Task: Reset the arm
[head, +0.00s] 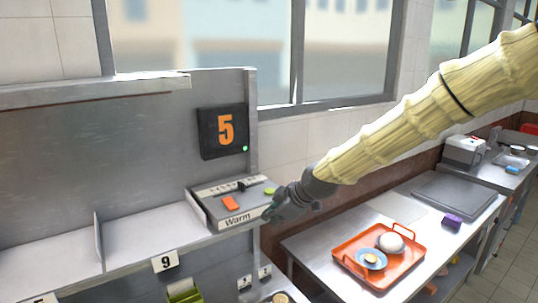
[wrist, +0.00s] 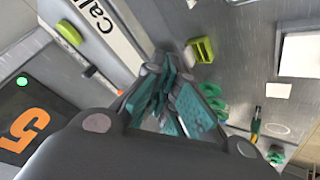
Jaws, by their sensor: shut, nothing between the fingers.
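My arm, in a cream ribbed sleeve, reaches in from the upper right in the head view. My gripper (head: 278,206) is beside the right end of a grey control box (head: 222,203) marked "Warm", with an orange knob and a green knob on top. I cannot tell whether it touches the box. In the wrist view my gripper's (wrist: 172,92) teal-padded fingers are shut and empty. The box's edge, with the letters "Call", shows at the upper left there.
A black sign with an orange 5 (head: 223,131) hangs behind the box. An orange tray (head: 345,252) with a blue plate (head: 361,262) and a pale round item (head: 390,243) sits on the counter at right. A dark grey board (head: 455,194) and purple block (head: 452,221) lie beyond.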

